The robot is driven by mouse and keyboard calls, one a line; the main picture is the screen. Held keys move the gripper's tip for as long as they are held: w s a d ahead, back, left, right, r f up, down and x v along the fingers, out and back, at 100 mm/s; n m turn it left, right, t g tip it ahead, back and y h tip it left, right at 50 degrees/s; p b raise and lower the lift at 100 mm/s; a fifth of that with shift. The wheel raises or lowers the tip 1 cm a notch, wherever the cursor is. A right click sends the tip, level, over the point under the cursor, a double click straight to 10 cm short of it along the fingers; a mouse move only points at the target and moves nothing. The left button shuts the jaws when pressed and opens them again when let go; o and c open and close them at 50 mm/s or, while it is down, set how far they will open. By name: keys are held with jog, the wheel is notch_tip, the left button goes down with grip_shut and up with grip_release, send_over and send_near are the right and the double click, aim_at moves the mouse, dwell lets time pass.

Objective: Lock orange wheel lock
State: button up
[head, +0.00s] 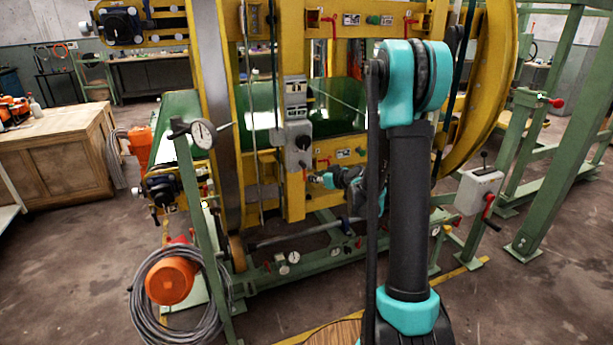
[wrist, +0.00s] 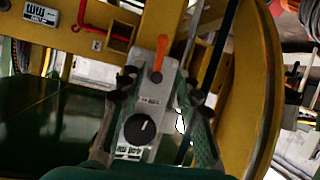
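The orange wheel lock appears as an orange lever (wrist: 160,56) on a grey panel (wrist: 150,103) with a round black knob (wrist: 139,128) in the wrist view. In the head view the grey control box (head: 298,145) is on a yellow post, with a small reddish lever at its lower end. My gripper (wrist: 157,84) is open. Its two fingers show on either side of the panel in the wrist view, with the lever between and just beyond their tips. No contact with the lever is visible. In the head view my gripper (head: 318,180) is small and partly hidden by my arm.
The yellow ring inverter frame (head: 200,80) surrounds the work area, with a curved yellow ring (head: 492,85) at right. An orange motor (head: 170,281) and coiled cable lie below.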

aim_at(305, 174)
jog(key=x, duration=0.9)
jog(key=shift+s, duration=0.1)
grip_shut()
